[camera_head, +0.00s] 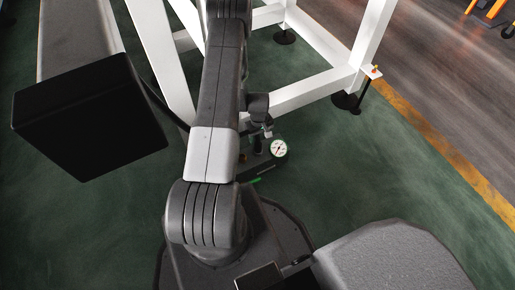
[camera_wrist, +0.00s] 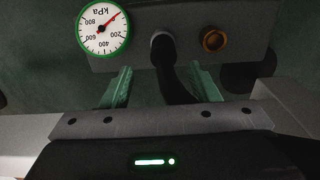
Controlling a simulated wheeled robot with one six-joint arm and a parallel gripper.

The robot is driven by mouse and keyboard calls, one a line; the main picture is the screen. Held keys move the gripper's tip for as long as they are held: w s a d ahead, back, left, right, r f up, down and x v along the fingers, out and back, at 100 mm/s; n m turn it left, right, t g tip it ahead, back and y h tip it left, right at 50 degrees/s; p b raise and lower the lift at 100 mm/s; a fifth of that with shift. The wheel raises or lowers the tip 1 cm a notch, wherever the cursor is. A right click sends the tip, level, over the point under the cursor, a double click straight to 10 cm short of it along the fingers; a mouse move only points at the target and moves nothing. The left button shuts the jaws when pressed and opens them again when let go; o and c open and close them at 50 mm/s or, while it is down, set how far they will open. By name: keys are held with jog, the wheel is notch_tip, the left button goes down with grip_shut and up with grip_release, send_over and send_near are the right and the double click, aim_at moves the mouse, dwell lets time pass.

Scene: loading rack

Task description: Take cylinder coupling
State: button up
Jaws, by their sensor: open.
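In the wrist view, what looks like the cylinder coupling (camera_wrist: 162,46) is a grey round fitting with a black hose (camera_wrist: 175,84) curving from it toward the gripper. It sits on the face of a dark grey block (camera_wrist: 250,30). My gripper (camera_wrist: 160,72) is open, with one green finger on each side of the hose. Both fingers appear apart from it, and their tips are just short of the fitting. In the head view my arm hides most of the block, and the coupling cannot be made out clearly.
A round kPa pressure gauge (camera_wrist: 103,29) with a green rim is left of the coupling; it also shows in the head view (camera_head: 279,148). A brass port (camera_wrist: 214,39) is right of it. White rack legs (camera_head: 310,88) stand close by. Green floor (camera_head: 370,170) at right is clear.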

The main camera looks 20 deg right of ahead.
aim_at(258, 144)
jog(key=f, duration=0.2)
jog(key=f+b, duration=0.1)
jog(key=f, duration=0.2)
jog(key=f+b, duration=0.1)
jog(key=f, duration=0.1)
jog(key=shift+a+f, duration=0.25)
jog(key=shift+f, duration=0.1)
jog(key=c, duration=1.1)
